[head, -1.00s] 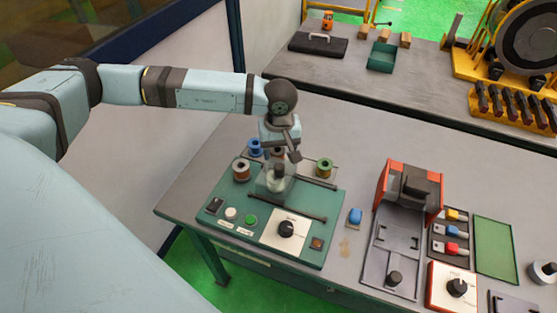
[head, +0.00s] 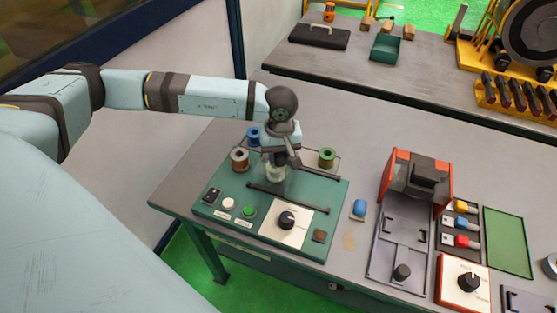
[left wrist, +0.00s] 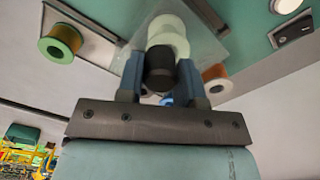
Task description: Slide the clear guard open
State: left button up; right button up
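The clear guard (left wrist: 205,42) shows in the left wrist view as a see-through sheet beside a pale cylinder (left wrist: 167,35). In the head view the guard (head: 268,183) is a faint clear box on the green winding station (head: 335,195), at the left part of its dark front rail (head: 290,200). My left gripper (head: 276,166) points down over the guard. In the left wrist view its blue fingers (left wrist: 160,82) are apart, one on each side of a black knob (left wrist: 160,68). I cannot see clear contact with the knob. My right gripper is not in view.
Buttons and a dial (head: 286,220) are on the front of the station.

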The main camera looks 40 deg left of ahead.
pick_arm(q)
jog(key=shift+w+d+b, duration=0.4)
jog(key=shift+d+b, duration=0.15)
jog(key=shift+d, duration=1.15)
jog(key=shift+w+d+b, duration=0.45)
jog(key=shift+d+b, duration=0.1)
jog(key=shift+d, duration=1.15)
jog(key=shift+w+d+b, duration=0.4)
jog(key=shift+d+b, duration=0.15)
jog(key=shift+d, duration=1.15)
jog(key=o, duration=0.7)
notch_tip(320, 180, up, 6)
jog(key=p, duration=0.1)
jog(key=shift+p, duration=0.3)
